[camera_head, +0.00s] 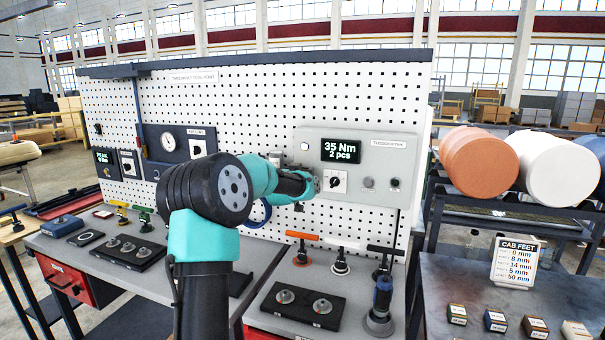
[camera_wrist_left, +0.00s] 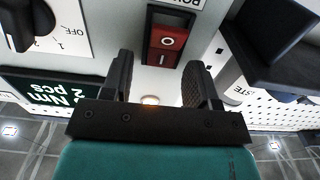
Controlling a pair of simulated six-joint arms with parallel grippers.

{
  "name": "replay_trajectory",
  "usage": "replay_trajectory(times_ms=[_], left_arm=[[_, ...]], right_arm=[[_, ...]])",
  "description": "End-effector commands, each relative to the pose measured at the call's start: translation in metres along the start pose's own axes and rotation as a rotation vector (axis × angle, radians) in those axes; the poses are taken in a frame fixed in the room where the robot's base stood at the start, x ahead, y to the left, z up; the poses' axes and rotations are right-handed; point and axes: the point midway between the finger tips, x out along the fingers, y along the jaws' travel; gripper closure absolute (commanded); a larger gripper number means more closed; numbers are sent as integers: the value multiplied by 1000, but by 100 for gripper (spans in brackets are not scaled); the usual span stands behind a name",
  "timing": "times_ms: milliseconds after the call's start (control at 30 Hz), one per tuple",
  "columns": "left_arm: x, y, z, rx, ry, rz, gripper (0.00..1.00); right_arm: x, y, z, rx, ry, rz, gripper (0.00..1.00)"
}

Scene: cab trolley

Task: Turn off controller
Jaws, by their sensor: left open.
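The controller (camera_head: 385,150) is a grey box on the pegboard with a "35 Nm 2 pcs" screen (camera_head: 341,149), a rotary knob (camera_head: 337,182) and two small round buttons. My left gripper (camera_head: 312,184) is at the lower left of its face, hiding that part. In the left wrist view, seen upside down, a red rocker switch (camera_wrist_left: 167,43) marked O and I sits in a dark frame beyond the open fingers (camera_wrist_left: 158,78). A black knob (camera_wrist_left: 27,22) on a white dial marked OFF, 1, 2 is at the upper left. No contact with the switch is visible. My right gripper is out of view.
A dark block (camera_wrist_left: 275,40) juts out at the upper right of the left wrist view. Below the controller, the bench (camera_head: 275,325) carries a black tray (camera_head: 302,307) and several upright tools. Another dark gauge panel (camera_head: 185,147) hangs to the left.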

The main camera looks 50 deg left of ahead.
Motion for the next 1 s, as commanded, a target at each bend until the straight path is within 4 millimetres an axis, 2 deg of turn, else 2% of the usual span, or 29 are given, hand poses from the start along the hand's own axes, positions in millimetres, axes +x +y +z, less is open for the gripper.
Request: replay_trajectory(times_ms=[367,867,1000], left_arm=[[5,0,0,0,0,0,46],[5,0,0,0,0,0,94],[5,0,0,0,4,0,95]], right_arm=[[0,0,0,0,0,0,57],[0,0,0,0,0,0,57],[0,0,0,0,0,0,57]])
